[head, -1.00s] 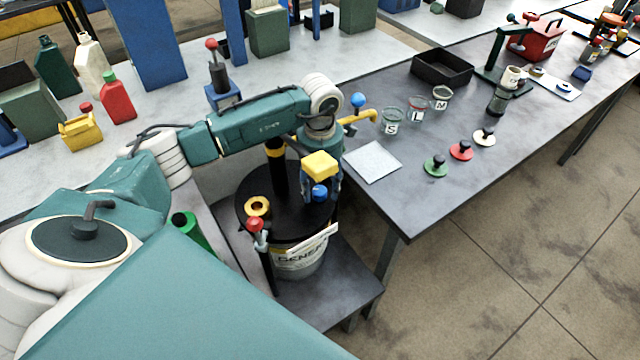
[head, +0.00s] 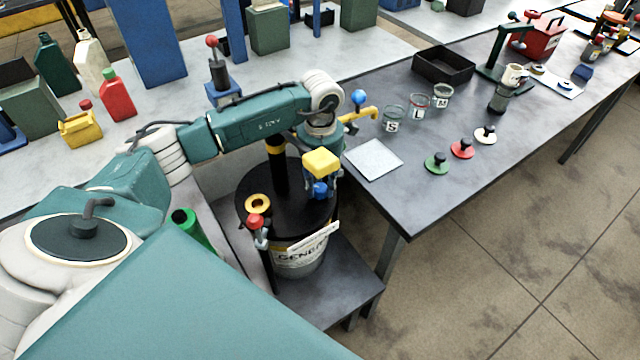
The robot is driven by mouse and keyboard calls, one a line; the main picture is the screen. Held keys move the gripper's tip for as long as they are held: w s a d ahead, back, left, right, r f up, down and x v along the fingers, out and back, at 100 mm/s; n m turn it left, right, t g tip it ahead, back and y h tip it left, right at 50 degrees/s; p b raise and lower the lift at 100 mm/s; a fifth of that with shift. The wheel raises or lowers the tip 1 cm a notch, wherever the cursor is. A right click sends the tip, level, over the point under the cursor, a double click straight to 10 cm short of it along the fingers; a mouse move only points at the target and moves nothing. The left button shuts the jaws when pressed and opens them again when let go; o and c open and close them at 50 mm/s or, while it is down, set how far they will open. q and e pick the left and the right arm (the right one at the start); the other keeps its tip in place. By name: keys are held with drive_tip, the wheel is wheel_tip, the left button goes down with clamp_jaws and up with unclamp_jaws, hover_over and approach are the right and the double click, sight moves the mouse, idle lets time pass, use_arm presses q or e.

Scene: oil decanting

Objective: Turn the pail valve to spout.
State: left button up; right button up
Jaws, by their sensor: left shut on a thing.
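The pail (head: 300,268) stands on a low grey shelf with a black lid (head: 262,180), a black column with a yellow band, and a partly hidden label. A yellow block with a blue knob under it, seemingly the pail valve (head: 321,162), shows at the right side of the lid. My left gripper (head: 321,176) reaches over the lid from above and is shut there, seemingly on the valve. The wrist hides most of the fingers and the exact contact. A yellow spout (head: 362,114) with a blue ball knob (head: 358,97) sticks out just right of my wrist. My right gripper is out of view.
A red knob (head: 255,221) stands at the pail's front left. A pale square pad (head: 373,160), glass jars (head: 391,126) marked S, L and M, coloured lids (head: 461,149) and a black tray (head: 443,66) are on the dark table (head: 450,210). Its right front is clear.

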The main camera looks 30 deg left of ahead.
use_arm(q)
drive_tip(key=shift+w, duration=0.1)
drive_tip(key=m+b, duration=0.3)
drive_tip(key=shift+w, duration=0.1)
drive_tip(key=m+b, duration=0.4)
drive_tip(key=m, duration=0.1)
drive_tip(key=m+b, duration=0.3)
drive_tip(key=m, duration=0.2)
drive_tip(key=shift+d+m, duration=0.1)
drive_tip(key=shift+m, duration=0.3)
drive_tip(key=shift+r+m+b, duration=0.15)
drive_tip(key=shift+m+b, duration=0.6)
drive_tip(key=shift+m, duration=1.15)
